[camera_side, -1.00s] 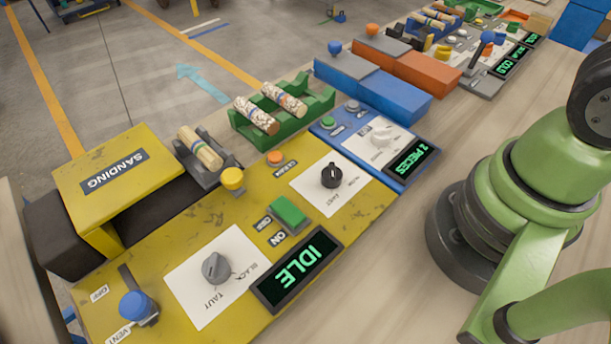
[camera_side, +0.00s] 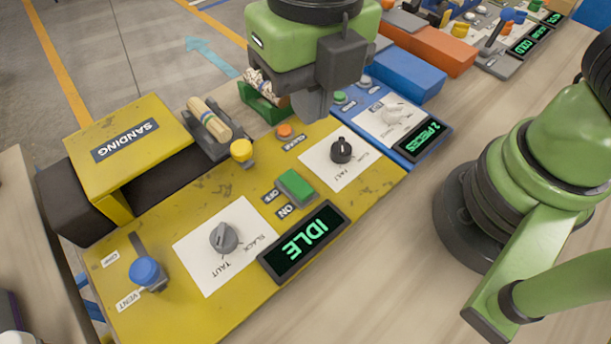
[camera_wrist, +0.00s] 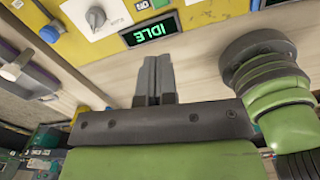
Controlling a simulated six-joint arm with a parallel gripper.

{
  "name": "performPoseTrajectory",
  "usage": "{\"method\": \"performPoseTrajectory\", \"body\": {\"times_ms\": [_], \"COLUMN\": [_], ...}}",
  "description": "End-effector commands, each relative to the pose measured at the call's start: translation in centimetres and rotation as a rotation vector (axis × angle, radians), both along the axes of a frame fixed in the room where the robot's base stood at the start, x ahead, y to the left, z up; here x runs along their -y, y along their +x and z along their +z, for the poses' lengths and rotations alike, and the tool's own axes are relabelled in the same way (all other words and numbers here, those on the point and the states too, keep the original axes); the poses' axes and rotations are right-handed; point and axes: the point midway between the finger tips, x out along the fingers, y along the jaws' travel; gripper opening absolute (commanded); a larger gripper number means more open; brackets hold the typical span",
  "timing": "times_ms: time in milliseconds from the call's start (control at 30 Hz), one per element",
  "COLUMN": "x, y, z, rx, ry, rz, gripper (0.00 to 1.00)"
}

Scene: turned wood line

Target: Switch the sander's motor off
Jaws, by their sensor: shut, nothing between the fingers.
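The yellow sanding station (camera_side: 150,205) carries a green rocker switch (camera_side: 296,187) with OFF and ON labels beside it. I cannot tell which way the rocker is tipped. The station's display (camera_side: 304,242) reads IDLE, and it also shows in the wrist view (camera_wrist: 152,32). My gripper (camera_side: 314,108) is shut and empty. In the side view it appears beyond the switch, above the far part of the panels, apart from the switch. Its closed fingers also show in the wrist view (camera_wrist: 154,62).
Turned wood lies in a grey cradle (camera_side: 228,148). The wooden bench at the front is clear.

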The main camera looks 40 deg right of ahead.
Motion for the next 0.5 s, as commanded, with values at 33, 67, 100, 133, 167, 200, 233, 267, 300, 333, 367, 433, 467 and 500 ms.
{"method": "performPoseTrajectory", "body": {"times_ms": [33, 67, 100, 133, 167, 200, 233, 267, 300, 333, 367, 433, 467, 500], "x": [-0.38, -0.53, -0.69, -0.78, -0.83, -0.88, -0.89, -0.90, -0.89, -0.89, -0.88, -0.87, -0.87, -0.87], "y": [-0.15, -0.18, -0.23, -0.27, -0.29, -0.30, -0.31, -0.30, -0.30, -0.30, -0.30, -0.29, -0.29, -0.29], "z": [-0.55, -0.75, -0.95, -1.08, -1.15, -1.21, -1.23, -1.24, -1.23, -1.22, -1.21, -1.21, -1.21, -1.23], "rx": [-0.008, -0.009, -0.012, -0.013, -0.014, -0.015, -0.015, -0.015, -0.015, -0.015, -0.015, -0.015, -0.015, -0.015], "ry": [-0.013, -0.017, -0.021, -0.024, -0.025, -0.026, -0.027, -0.027, -0.027, -0.026, -0.026, -0.026, -0.026, -0.026], "rz": [0.066, 0.097, 0.129, 0.148, 0.161, 0.173, 0.178, 0.179, 0.179, 0.179, 0.178, 0.177, 0.176, 0.176], "gripper": [0.00, 0.00, 0.00, 0.00, 0.00, 0.00, 0.00, 0.00, 0.00, 0.00, 0.00, 0.00, 0.00, 0.00]}}
